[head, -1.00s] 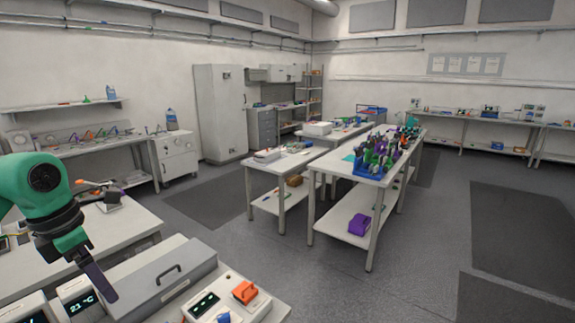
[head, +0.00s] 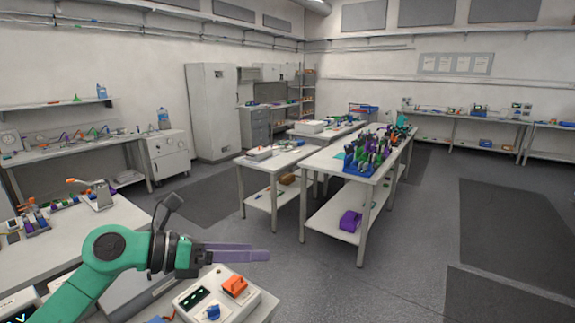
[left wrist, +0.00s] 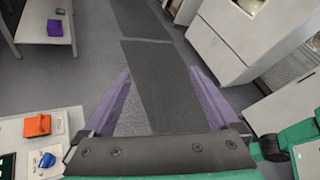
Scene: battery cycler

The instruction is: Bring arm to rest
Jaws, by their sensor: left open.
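My left gripper (head: 262,254) reaches in from the lower left of the head view on a green arm, its purple fingers pointing right. It is above the near bench, beyond a white device (head: 215,297) with an orange part (head: 235,286) and a blue knob (head: 213,312). In the left wrist view the two purple fingers (left wrist: 160,85) stand wide apart with only floor between them, so it is open and empty. My right gripper is not in view.
A table (head: 335,177) with blue and green racks stands mid-room, beside a smaller table (head: 240,163). A bench (head: 60,243) with small devices is at left. A grey cabinet (head: 212,110) stands at the back. Floor at right is clear.

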